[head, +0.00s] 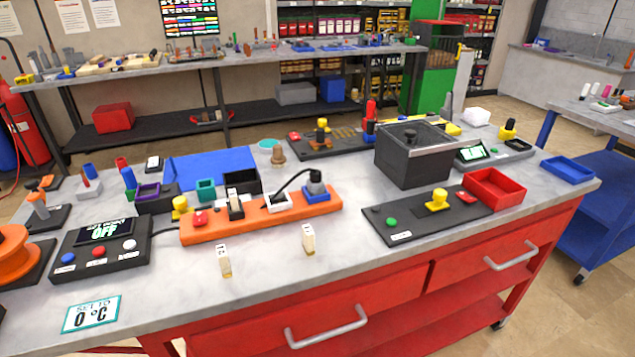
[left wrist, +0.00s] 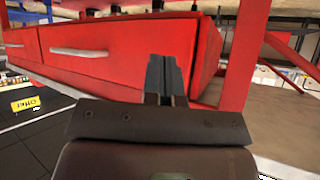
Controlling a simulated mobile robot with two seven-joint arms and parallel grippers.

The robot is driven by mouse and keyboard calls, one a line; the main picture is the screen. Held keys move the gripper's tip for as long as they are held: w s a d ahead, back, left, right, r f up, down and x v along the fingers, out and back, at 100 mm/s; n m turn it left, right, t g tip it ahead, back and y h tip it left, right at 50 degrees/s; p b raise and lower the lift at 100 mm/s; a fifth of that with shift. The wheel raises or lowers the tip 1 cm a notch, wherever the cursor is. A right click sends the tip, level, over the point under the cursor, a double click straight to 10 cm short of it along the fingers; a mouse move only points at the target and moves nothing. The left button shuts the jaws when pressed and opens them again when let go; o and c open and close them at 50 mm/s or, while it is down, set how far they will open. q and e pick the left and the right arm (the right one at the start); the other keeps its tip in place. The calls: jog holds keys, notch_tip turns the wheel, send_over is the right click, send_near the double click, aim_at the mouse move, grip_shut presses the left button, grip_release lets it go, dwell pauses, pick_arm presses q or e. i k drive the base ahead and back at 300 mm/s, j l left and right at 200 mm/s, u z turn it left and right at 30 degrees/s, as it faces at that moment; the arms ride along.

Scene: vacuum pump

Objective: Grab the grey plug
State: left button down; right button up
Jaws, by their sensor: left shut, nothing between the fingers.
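A grey plug-like piece with a blue base (head: 316,186) stands upright at the right end of the orange power strip (head: 250,225) in the head view. A black cable (head: 290,184) arches beside it to a white-and-black socket piece. My left gripper (left wrist: 166,75) shows only in the left wrist view, where its fingers are shut with nothing between them. It is in front of the red drawer side of a bench, well away from the plug, which that view does not show. My right gripper is in neither view.
A control box (head: 100,246) is to the left, with a black panel (head: 427,215) and red tray (head: 493,188) to the right. A drawer handle (left wrist: 80,52) juts from the bench front.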

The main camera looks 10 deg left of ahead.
aim_at(316, 185)
jog(key=i+l+u, duration=0.15)
jog(key=l+u, duration=1.25)
